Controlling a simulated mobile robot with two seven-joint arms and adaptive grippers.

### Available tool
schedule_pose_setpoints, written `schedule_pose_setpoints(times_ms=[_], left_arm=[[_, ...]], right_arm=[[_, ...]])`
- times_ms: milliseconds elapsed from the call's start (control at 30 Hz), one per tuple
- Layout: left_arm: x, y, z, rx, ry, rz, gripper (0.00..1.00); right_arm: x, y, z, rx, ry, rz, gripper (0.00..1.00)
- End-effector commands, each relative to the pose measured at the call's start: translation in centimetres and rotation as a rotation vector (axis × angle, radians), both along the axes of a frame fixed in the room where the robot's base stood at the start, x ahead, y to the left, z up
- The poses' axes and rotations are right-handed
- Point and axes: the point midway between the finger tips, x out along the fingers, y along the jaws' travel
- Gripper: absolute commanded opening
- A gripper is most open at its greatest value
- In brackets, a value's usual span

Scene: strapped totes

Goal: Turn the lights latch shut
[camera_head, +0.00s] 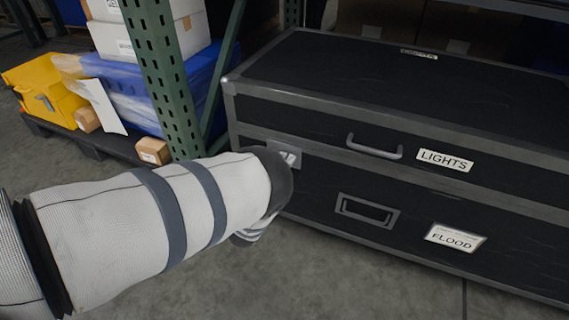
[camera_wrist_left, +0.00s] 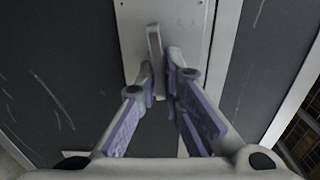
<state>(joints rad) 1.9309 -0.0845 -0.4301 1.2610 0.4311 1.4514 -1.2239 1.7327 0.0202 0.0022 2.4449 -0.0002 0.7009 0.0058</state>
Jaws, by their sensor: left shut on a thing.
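The black case with grey metal edges (camera_head: 345,77) stands at the right in the head view, with a white LIGHTS label (camera_head: 445,161) on its front. The latch plate (camera_head: 283,147) is at the left of that front, partly covered by my left arm. In the left wrist view the pale latch plate (camera_wrist_left: 190,28) carries an upright latch lever (camera_wrist_left: 154,45). My left gripper (camera_wrist_left: 161,75) is shut on the lever, with a finger on each side of it. In the head view my forearm and wrist hide its fingers. My right gripper is not in view.
A carry handle (camera_head: 375,147) sticks out beside the LIGHTS label. Below are a recessed frame (camera_head: 367,211) and a FLOOD label (camera_head: 455,238). A green rack post (camera_head: 166,75) stands left of the case. A yellow bin (camera_head: 45,85) and small cartons sit further left. Grey floor is clear in front.

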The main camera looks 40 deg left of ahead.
Motion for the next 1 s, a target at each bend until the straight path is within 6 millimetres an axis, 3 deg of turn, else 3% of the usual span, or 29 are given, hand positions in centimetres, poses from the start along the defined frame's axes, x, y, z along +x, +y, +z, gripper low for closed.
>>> schedule_pose_setpoints(times_ms=[33,800,900,1000], left_arm=[[-0.4,-0.13,-0.77,-0.006,0.019,0.0,0.0],[-0.41,-0.1,-0.77,-0.006,0.019,0.001,0.0],[-0.38,-0.07,-0.73,-0.005,0.018,0.001,0.26],[-0.28,-0.05,-0.56,-0.003,0.015,0.001,0.27]], right_arm=[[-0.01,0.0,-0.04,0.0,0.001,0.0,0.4],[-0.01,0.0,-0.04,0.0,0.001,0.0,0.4],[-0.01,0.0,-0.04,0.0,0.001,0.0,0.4],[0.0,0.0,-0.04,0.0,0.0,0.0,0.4]])
